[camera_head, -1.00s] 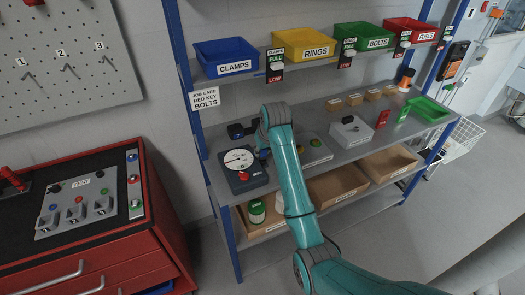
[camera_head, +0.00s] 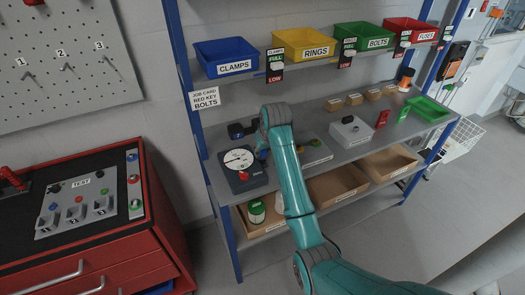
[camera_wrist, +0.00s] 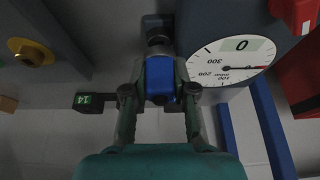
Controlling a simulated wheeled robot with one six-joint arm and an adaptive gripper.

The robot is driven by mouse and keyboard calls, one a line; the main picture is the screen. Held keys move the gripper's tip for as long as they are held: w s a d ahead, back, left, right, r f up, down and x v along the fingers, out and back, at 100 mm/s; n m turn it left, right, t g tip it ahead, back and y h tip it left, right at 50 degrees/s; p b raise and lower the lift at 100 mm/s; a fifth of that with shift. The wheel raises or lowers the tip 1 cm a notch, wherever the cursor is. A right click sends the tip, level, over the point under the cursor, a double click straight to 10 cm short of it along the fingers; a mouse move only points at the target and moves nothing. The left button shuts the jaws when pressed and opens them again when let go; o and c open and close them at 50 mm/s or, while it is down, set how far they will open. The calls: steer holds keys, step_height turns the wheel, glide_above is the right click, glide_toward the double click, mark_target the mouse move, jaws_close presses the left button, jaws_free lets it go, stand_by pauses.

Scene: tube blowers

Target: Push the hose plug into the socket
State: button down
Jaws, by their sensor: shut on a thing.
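In the wrist view, my gripper (camera_wrist: 160,93) is shut on the blue hose plug (camera_wrist: 160,73), with one finger on each side. A dark grey round fitting (camera_wrist: 157,42), which looks like the socket, is in line with the plug and right at its far end. I cannot tell how deep the plug sits in it. In the head view, my arm reaches to the left end of the shelf bench, and the plug and fingertips are mostly hidden behind it.
A dial gauge (camera_head: 238,159) stands on the bench just left of my wrist; it also shows in the wrist view (camera_wrist: 232,60), close to my right finger. A small green "14" display (camera_wrist: 84,99) is left of my gripper. Coloured bins (camera_head: 225,58) line the shelf above.

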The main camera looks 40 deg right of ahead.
steer(key=shift+f, duration=0.55)
stand_by(0.4)
steer(key=shift+r, duration=0.15)
steer(key=shift+r, duration=1.95)
steer(key=shift+w+a, duration=0.1)
